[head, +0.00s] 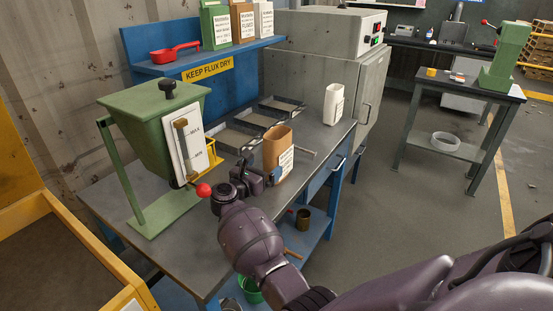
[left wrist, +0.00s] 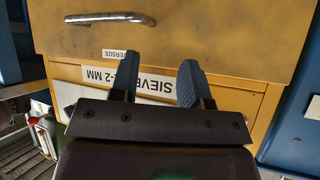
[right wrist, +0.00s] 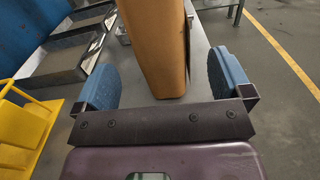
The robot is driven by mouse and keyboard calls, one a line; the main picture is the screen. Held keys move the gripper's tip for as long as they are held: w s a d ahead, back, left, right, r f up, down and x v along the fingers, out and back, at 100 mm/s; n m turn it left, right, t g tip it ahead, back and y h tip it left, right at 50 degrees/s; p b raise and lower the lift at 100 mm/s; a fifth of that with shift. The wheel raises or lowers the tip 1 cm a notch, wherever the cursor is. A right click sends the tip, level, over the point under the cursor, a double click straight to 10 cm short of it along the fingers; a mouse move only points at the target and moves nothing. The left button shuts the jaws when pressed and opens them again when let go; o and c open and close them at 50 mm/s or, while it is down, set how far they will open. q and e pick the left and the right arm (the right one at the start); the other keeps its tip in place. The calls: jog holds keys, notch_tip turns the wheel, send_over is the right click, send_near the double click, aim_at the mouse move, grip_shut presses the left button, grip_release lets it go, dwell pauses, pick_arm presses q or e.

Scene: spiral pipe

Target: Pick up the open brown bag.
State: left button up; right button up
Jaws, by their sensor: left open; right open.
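The open brown bag (head: 278,146) stands upright on the grey bench top, with a white label on its right side. My right gripper (head: 262,171) is low beside it, at its near left side in the head view. In the right wrist view the bag (right wrist: 156,45) rises just ahead, between the lines of the two spread blue fingers (right wrist: 163,82). A gap shows on both sides, so the fingers do not appear to touch it. My left gripper (left wrist: 158,82) is open and empty, facing a yellow cabinet; it is not visible in the head view.
A green hopper (head: 148,120) with a red-knobbed lever stands left of my right arm. Grey trays (head: 240,137) lie behind the bag, and a white bag (head: 334,104) stands farther right. The yellow cabinet (left wrist: 235,95) has sieve labels. The shelf (head: 205,62) holds more bags.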

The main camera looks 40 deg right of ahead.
aim_at(268, 159)
jog(key=shift+w+d, duration=0.15)
jog(key=shift+d, duration=0.3)
jog(key=shift+x, duration=2.35)
pick_arm(q)
jog(key=shift+s, duration=0.2)
pick_arm(e)
jog(key=shift+f, duration=0.15)
jog(key=c, duration=1.4)
jog(key=shift+w, duration=0.1)
jog(key=shift+c, duration=0.3)
jog(key=shift+r+p, duration=0.3)
jog(key=shift+r, duration=0.35)
pick_arm(q)
jog(key=shift+w+a+r+p, duration=0.1)
jog(key=shift+r+p, duration=0.9)
jog(key=shift+r, duration=0.05)
pick_arm(e)
notch_tip(268, 159, up, 19)
